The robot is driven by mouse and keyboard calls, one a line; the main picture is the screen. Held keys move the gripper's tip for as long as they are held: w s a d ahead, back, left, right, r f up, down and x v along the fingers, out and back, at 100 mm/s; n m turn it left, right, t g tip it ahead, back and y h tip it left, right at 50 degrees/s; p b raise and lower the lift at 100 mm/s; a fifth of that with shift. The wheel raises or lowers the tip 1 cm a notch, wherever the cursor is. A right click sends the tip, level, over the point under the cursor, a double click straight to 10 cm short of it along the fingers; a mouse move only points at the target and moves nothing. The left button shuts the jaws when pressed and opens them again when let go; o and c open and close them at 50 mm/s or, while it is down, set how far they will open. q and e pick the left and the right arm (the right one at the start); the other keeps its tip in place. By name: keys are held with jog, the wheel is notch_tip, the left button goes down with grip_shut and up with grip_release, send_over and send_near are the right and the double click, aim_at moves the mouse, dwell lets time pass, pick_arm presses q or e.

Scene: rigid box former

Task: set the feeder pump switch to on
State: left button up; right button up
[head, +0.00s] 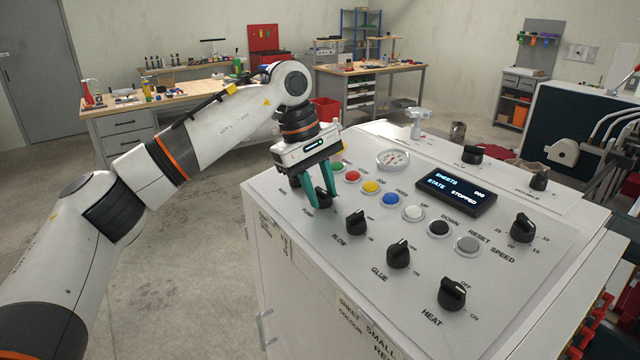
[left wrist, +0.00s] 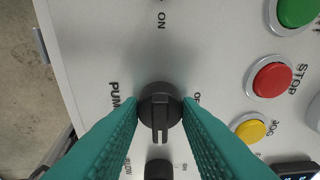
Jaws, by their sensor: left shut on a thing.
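In the left wrist view the knob (left wrist: 160,104) sits beside the PUMP lettering. My left gripper (head: 317,201) reaches down over it, its two teal fingers shut on opposite sides. The knob's grip bar points down the wrist picture, towards the neighbouring blow knob (left wrist: 158,170). A partly covered OFF label lies to its right. I cannot make out the pump's own ON mark. My right gripper is not in view.
The blow (head: 356,222), glue (head: 399,253) and heat (head: 452,293) knobs continue the row. Coloured push buttons such as the red one (head: 352,175) lie behind. The display (head: 456,191) reads STOPPED. Open floor lies left of the cabinet.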

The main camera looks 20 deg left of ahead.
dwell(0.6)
pick_arm(q)
jog(key=o, duration=1)
jog(key=shift+c, duration=0.2)
jog(key=b+v, duration=0.1)
jog(key=v, duration=1.1)
jog(key=shift+d, duration=0.1)
